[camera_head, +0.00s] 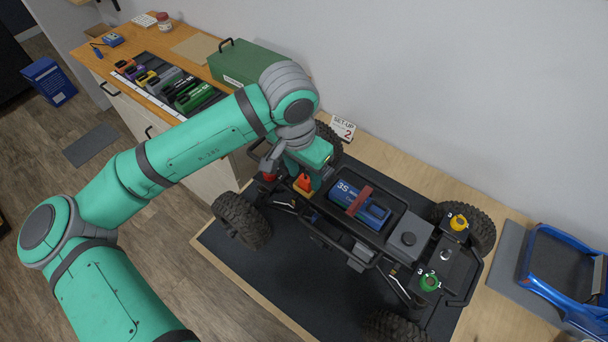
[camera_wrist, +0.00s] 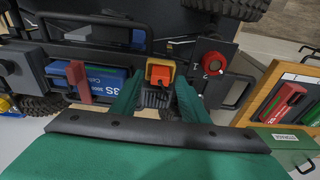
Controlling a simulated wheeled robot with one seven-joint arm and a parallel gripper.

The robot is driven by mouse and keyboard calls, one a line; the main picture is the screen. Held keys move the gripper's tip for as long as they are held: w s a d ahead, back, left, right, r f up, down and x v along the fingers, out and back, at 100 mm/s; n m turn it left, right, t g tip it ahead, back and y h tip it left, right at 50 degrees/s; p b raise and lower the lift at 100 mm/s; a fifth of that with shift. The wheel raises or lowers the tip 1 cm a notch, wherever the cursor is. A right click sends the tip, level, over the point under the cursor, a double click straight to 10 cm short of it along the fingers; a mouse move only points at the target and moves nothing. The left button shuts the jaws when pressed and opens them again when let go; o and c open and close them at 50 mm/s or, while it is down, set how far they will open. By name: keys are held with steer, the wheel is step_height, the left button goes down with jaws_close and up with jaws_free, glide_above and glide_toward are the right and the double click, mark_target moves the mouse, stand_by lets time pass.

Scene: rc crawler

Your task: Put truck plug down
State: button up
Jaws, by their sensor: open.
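The truck plug (camera_head: 304,182) is orange-red and sits in a yellow-edged holder on the left end of the black crawler chassis (camera_head: 408,232). In the wrist view the plug (camera_wrist: 160,75) shows between and just beyond my fingertips. My gripper (camera_head: 300,170) is over that end of the truck in the head view. In the wrist view its two green fingers (camera_wrist: 156,92) stand apart, with nothing held between them. A blue battery (camera_head: 345,203) marked 3S lies in the chassis under a red strap. Whether a finger touches the plug cannot be told.
A red round part (camera_wrist: 213,63) is beside the plug. Yellow (camera_head: 459,222) and green (camera_head: 430,282) pieces are at the truck's right end. A blue body shell (camera_head: 560,290) lies far right. A wooden cabinet with a battery tray (camera_head: 168,82) and green box (camera_head: 243,62) stands behind.

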step_height(320, 180, up, 11)
steer(key=s+a, duration=0.1)
steer(key=shift+s, duration=0.15)
steer(key=shift+f, duration=0.15)
stand_by(0.4)
